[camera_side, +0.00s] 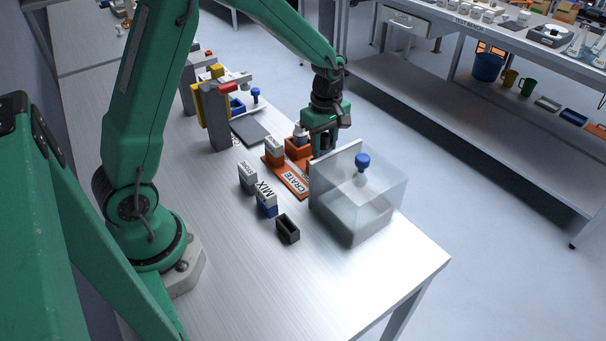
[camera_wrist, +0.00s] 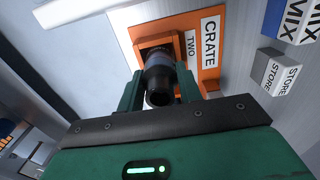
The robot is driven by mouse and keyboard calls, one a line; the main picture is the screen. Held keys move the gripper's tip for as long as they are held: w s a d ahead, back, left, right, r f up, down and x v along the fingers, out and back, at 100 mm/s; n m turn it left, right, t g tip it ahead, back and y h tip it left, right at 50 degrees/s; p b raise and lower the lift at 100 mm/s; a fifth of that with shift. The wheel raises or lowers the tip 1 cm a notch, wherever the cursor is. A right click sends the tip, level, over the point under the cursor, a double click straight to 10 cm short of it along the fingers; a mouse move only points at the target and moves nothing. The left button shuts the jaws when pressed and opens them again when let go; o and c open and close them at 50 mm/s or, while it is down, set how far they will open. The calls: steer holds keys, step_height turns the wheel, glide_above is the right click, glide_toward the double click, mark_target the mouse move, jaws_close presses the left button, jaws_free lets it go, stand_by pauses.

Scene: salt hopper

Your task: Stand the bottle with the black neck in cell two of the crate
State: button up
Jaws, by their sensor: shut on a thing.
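My gripper (camera_wrist: 158,92) is shut on the bottle with the black neck (camera_wrist: 158,82), with one finger on each side of it. The neck's open mouth faces the wrist camera. The bottle's lower part lines up with the orange cell marked TWO in the crate (camera_wrist: 208,70); I cannot tell whether its base rests on the cell floor. In the side view my gripper (camera_side: 325,142) is low at the far right end of the orange crate (camera_side: 291,183), and the bottle is mostly hidden there.
A translucent box (camera_side: 352,205) with a blue knob stands close to my gripper, a white panel (camera_side: 337,158) beside it. A STORE block (camera_side: 247,178), a MIX block (camera_side: 266,200) and a small black open box (camera_side: 288,229) stand nearer.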

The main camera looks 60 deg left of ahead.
steer(key=shift+f, duration=1.05)
steer(key=o, duration=1)
steer(key=shift+f, duration=0.1)
step_height(320, 180, up, 12)
steer(key=shift+r, duration=0.1)
